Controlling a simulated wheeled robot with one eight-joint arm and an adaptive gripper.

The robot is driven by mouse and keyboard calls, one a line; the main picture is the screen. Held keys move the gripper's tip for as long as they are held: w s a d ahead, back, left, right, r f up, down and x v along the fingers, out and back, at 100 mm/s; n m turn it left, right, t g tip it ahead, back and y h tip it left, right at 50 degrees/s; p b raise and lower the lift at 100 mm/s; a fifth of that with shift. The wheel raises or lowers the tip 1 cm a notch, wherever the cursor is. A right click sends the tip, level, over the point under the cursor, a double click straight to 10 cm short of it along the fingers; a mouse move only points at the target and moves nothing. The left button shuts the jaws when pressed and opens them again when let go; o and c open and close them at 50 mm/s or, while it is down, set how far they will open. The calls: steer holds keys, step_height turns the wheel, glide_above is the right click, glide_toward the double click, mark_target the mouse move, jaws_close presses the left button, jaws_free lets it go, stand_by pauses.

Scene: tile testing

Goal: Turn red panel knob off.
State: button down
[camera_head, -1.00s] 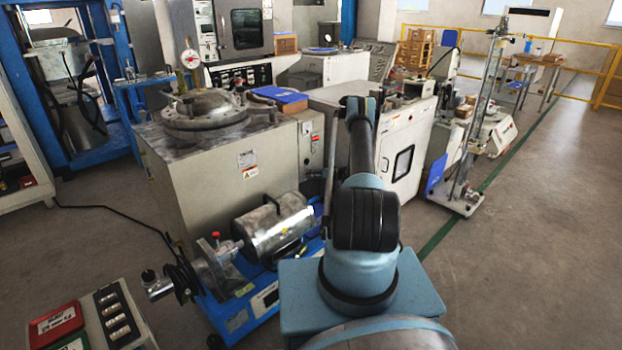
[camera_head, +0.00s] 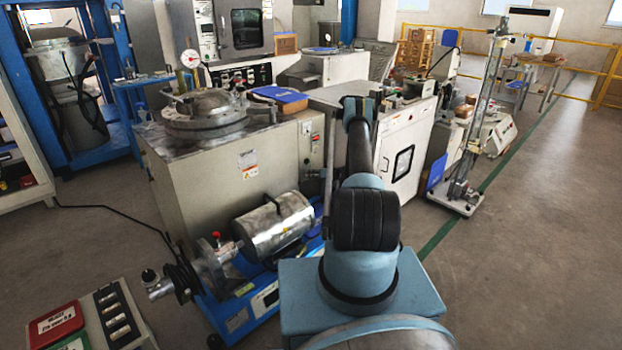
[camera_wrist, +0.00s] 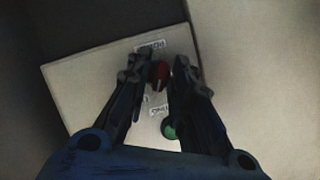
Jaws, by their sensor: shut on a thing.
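A red knob (camera_wrist: 158,74) is on a pale panel (camera_wrist: 88,82) in the wrist view. My gripper (camera_wrist: 158,73) has one dark finger on each side of the knob and is shut on it. A green round button (camera_wrist: 168,130) lies below the red knob, between the lower parts of the fingers. Small printed labels (camera_wrist: 150,46) are on the panel by the knob. The knob's pointing direction is too dark to tell. In the head view my arm rises in the middle, and my gripper cannot be made out there.
A beige machine (camera_head: 205,185) with a round metal lid stands left of my arm. A shiny metal cylinder (camera_head: 272,225) lies low beside it on a blue base. A white cabinet (camera_head: 402,160) stands beyond my arm. The floor (camera_head: 530,250) at the right is clear.

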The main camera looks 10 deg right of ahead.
steer(key=shift+s+a+n+t+h, duration=0.15)
steer(key=shift+n+t+h, duration=0.5)
steer(key=shift+n, duration=0.65)
steer(key=shift+a+n+t+h, duration=0.15)
steer(key=shift+n+t+h, duration=0.25)
steer(key=shift+n+h, duration=0.65)
steer(key=shift+s+a+n+t+h, duration=0.15)
steer(key=shift+n+t+h, duration=0.35)
steer(key=shift+n, duration=1.05)
steer(key=shift+w, duration=0.1)
steer(key=c, duration=1.7)
jaws_free()
steer(key=shift+a, duration=0.1)
